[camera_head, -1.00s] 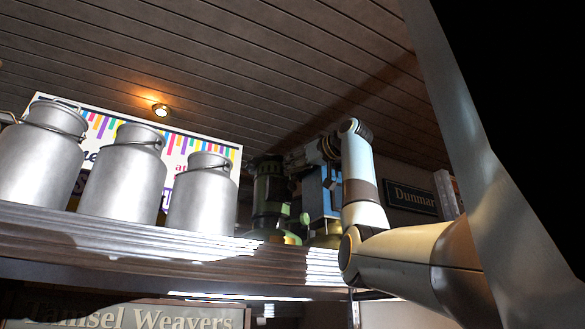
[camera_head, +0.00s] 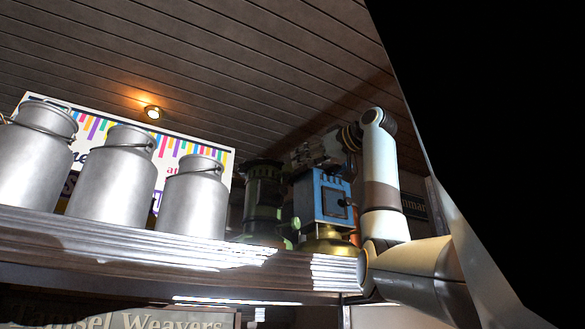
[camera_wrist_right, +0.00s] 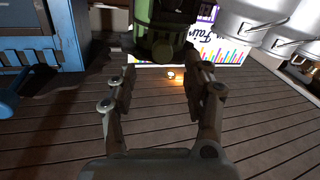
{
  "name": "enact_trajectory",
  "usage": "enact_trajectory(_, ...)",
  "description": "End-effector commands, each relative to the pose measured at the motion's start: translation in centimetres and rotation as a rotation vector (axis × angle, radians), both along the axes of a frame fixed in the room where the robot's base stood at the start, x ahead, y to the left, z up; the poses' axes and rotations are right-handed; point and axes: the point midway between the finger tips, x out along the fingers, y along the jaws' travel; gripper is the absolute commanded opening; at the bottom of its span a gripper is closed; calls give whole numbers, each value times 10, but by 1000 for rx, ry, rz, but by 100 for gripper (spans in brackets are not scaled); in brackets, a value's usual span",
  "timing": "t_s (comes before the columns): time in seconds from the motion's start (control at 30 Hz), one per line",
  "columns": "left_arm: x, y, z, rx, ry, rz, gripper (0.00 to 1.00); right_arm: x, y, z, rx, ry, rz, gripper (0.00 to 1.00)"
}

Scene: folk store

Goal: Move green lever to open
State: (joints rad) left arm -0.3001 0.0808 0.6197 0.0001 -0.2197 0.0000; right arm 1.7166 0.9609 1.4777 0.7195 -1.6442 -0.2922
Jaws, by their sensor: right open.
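A green lantern-like device (camera_head: 264,200) stands on the shelf, right of the milk cans. A small rounded green part (camera_head: 296,223) sticks out low on its right side; I cannot tell whether it is the lever. My right gripper (camera_head: 305,155) is above and between this device and a blue box-shaped device. In the right wrist view, the right gripper (camera_wrist_right: 165,88) is open and empty, its two fingers apart. My left gripper is not in view.
The blue device (camera_head: 322,197) on a brass base stands close at the right of the green one. Several metal milk cans (camera_head: 195,200) line the wooden shelf (camera_head: 150,245) at left. A colourful sign (camera_head: 176,140) hangs behind. Space above, below the ceiling, is free.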

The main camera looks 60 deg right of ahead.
Motion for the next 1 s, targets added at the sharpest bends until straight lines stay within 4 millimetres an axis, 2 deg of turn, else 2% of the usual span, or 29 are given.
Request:
enact_trajectory(0.1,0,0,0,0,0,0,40,-21,4,0,-1,0,-2,50)
enact_trajectory(0.3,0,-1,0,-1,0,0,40,-36,9,0,0,0,0,50)
enact_trajectory(1.0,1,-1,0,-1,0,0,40,-36,9,0,0,1,1,50)
